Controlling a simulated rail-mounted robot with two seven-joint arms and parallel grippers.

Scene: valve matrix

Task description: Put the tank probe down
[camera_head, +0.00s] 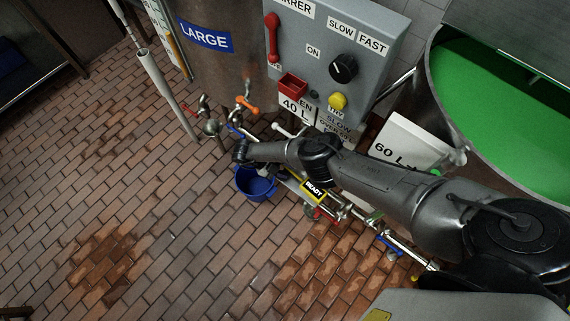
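A thin pale rod (124,22) comes down from the top edge at the left and meets the open mouth of a wider pale tube (168,97). The rod may be the tank probe, but I cannot tell for sure. My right arm reaches in from the right, and its gripper end (240,153) is over the blue bucket, below the large tank, well apart from the rod. The fingers are too small and dark to tell whether they are open or hold anything. My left gripper is not in view.
A steel tank (212,70) labelled LARGE stands beside a grey control box (375,30) with knobs. A blue bucket (256,187) stands below the valves. An open vat of green liquid (490,105) is at right. The tiled floor (120,200) at left is clear, with wet patches.

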